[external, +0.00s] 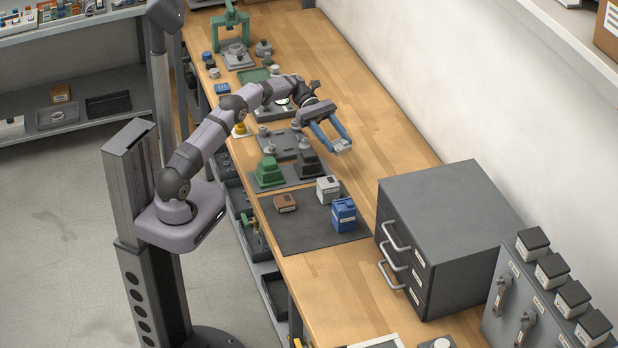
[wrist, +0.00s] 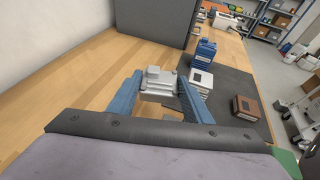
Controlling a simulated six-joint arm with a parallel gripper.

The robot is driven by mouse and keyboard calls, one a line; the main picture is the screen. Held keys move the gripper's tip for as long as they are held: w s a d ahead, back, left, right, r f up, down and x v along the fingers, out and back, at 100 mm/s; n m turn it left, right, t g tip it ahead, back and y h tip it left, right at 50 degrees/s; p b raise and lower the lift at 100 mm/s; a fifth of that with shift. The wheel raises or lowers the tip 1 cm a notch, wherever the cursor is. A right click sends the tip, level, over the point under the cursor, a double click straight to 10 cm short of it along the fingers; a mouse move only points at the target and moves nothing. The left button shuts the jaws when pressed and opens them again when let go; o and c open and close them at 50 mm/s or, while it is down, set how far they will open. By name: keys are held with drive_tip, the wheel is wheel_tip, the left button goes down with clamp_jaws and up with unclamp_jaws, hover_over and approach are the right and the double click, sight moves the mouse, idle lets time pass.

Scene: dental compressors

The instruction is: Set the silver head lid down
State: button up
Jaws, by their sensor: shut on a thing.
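The silver head lid (wrist: 160,81) is a small light-grey block with a raised cap. It sits between the blue fingers of my gripper (wrist: 154,98) in the wrist view. In the external view my gripper (external: 338,142) is shut on the silver head lid (external: 342,146) and holds it over the wooden bench (external: 375,105), toward the wall side. The lid appears clear of the bench top. The fingers cover its sides.
Green and black blocks (external: 307,163) stand on trays near my gripper. A grey drawer cabinet (external: 445,225) is further along. Bare wood lies along the wall.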

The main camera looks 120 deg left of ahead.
sight(341, 167)
drive_tip(key=shift+w+a+r+n+y, duration=0.15)
drive_tip(key=shift+w+a+r+n, duration=0.05)
drive_tip(key=shift+a+r, duration=0.3)
drive_tip(key=shift+w+a+r+n+y, duration=0.2)
drive_tip(key=shift+a+r, duration=0.2)
drive_tip(key=shift+r, duration=0.2)
drive_tip(key=shift+w+a+n+t+y, duration=0.15)
drive_tip(key=shift+a+n+t+y, duration=0.15)
drive_tip(key=shift+t+y, duration=0.15)
drive_tip(key=shift+f+p, duration=0.55)
drive_tip(key=shift+f, duration=4.5)
drive_tip(key=shift+f, duration=0.65)
